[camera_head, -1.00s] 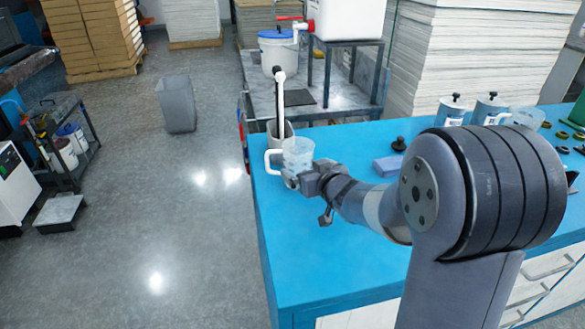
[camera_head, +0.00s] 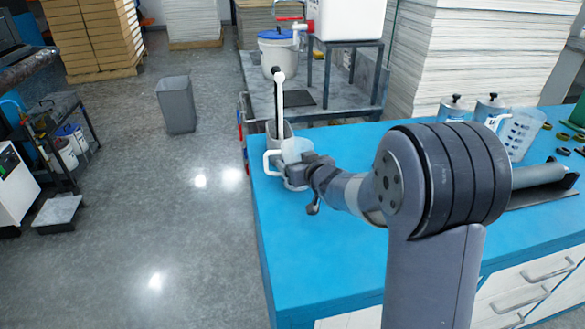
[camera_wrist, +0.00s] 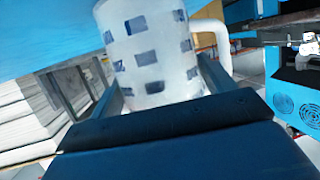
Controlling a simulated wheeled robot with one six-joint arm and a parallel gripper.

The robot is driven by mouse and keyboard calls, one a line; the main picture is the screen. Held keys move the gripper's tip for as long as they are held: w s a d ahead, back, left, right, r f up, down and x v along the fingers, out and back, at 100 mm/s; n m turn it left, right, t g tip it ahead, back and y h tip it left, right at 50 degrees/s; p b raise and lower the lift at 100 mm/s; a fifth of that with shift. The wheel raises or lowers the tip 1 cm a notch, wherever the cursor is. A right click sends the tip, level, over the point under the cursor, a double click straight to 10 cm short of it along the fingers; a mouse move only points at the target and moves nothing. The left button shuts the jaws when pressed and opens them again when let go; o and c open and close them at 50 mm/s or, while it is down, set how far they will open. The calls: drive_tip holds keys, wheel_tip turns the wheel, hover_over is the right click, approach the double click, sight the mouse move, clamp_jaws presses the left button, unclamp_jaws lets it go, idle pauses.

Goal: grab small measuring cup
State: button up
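The small measuring cup (camera_head: 294,153) is translucent white with a handle on its left, upright at the far left corner of the blue table (camera_head: 300,245). My gripper (camera_head: 297,180) is at the cup's near right side. In the wrist view the cup (camera_wrist: 150,45), with bluish marks on its wall, fills the space between my two fingers (camera_wrist: 165,98). Both fingers appear to touch its sides, so the gripper looks shut on it. Whether the cup's base is off the table cannot be told.
A grey holder (camera_head: 287,130) with a tall white-handled tool (camera_head: 279,95) stands right behind the cup. A larger measuring cup (camera_head: 518,132), grey canisters (camera_head: 452,108) and a grey roller (camera_head: 538,174) are at the right. The table's front left part is clear.

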drive_tip(key=c, duration=0.6)
